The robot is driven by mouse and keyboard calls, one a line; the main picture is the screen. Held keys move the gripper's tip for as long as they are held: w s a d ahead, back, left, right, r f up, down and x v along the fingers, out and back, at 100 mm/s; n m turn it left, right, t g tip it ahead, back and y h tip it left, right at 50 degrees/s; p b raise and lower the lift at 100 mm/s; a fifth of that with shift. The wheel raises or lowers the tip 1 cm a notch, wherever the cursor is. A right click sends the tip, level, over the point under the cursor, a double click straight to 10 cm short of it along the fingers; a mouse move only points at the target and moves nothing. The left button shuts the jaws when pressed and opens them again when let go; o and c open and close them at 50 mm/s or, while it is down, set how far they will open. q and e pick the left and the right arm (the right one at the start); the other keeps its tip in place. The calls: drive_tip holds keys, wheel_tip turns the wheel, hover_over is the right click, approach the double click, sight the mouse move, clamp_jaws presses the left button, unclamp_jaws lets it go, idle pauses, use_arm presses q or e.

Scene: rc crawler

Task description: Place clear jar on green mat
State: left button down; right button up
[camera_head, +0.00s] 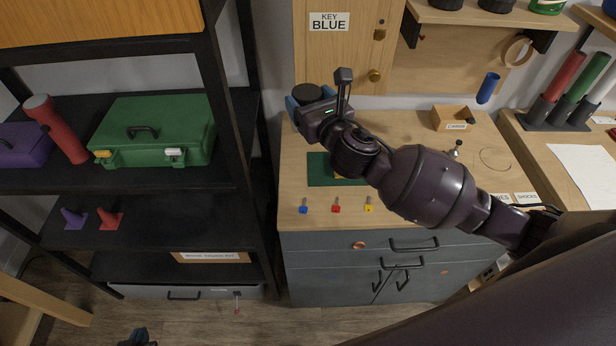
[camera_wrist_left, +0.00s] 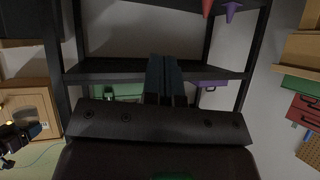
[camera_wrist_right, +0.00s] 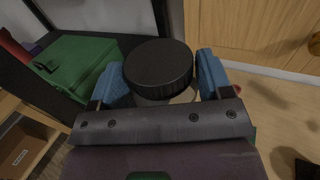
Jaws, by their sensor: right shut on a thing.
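The clear jar with a black lid (camera_wrist_right: 158,68) is between the blue fingers of my right gripper (camera_wrist_right: 162,78), which is shut on it. In the head view the jar's black lid (camera_head: 307,93) shows at the end of my right arm, above the workbench's back left part; its clear body is mostly hidden. The green mat (camera_head: 319,172) lies on the workbench, nearer the front than the jar and partly covered by my right arm. My left gripper (camera_head: 140,336) is low at the bottom edge of the head view. In the left wrist view its fingers (camera_wrist_left: 164,80) are together and empty.
A black shelf (camera_head: 160,178) with a green toolbox (camera_head: 160,130) and a red flashlight (camera_head: 57,129) stands left. Several small coloured pieces (camera_head: 336,206) line the bench front. A small wooden box (camera_head: 450,119) and a blue cylinder (camera_head: 487,88) are at the right.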

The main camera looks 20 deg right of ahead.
wheel_tip(320, 180, down, 20)
drive_tip(key=b, duration=0.6)
drive_tip(key=shift+f, duration=0.2)
use_arm(q)
drive_tip(key=f, duration=0.2)
drive_tip(key=w+f, duration=0.1)
drive_tip(key=f, duration=0.2)
drive_tip(key=shift+s, duration=0.1)
drive_tip(key=shift+s+f+b, duration=0.15)
drive_tip(key=shift+f+b, duration=0.35)
drive_tip(key=shift+b, duration=0.05)
use_arm(e)
drive_tip(key=shift+f, duration=0.4)
drive_tip(key=o, duration=1)
use_arm(q)
drive_tip(key=shift+r, duration=0.15)
use_arm(e)
drive_tip(key=shift+o, duration=0.2)
